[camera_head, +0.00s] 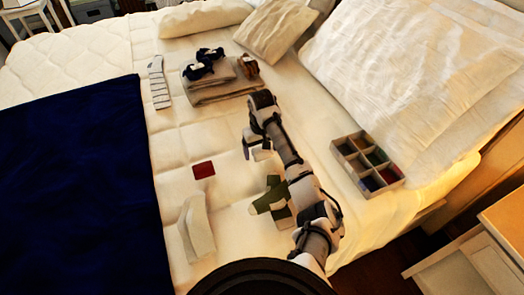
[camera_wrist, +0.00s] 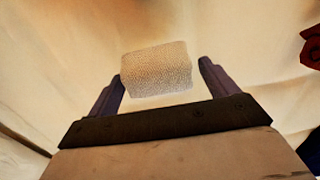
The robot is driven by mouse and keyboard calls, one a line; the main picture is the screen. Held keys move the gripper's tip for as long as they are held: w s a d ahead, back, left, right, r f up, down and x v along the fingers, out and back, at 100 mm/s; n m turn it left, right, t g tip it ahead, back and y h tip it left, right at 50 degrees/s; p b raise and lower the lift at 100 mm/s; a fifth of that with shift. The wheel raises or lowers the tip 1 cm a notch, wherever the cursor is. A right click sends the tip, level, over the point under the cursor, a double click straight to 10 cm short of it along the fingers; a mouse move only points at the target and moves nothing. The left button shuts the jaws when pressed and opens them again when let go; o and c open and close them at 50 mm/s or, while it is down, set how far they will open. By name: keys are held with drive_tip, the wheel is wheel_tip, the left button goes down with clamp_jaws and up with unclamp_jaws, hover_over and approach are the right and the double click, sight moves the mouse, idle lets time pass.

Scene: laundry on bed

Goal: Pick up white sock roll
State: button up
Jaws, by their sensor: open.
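The white sock roll (camera_wrist: 157,70) shows in the wrist view as a pale, knitted, rounded block on the cream bedding. It lies between and slightly beyond the two dark fingers of my gripper (camera_wrist: 161,72). The fingers are apart, with a visible gap on each side of the roll. In the head view my gripper (camera_head: 258,143) points down over the middle of the bed. A small white shape shows there, but I cannot clearly separate roll from gripper.
A red folded cloth (camera_head: 204,170) lies left of my gripper. A green garment (camera_head: 270,196) and a white one (camera_head: 196,228) lie nearer. A divided box (camera_head: 395,184) stands right. Folded towels (camera_head: 222,93) with dark rolls lie behind. A navy blanket (camera_head: 75,190) covers the left.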

drive_tip(key=c, duration=1)
drive_tip(key=shift+c, duration=0.2)
drive_tip(key=shift+r, duration=0.1)
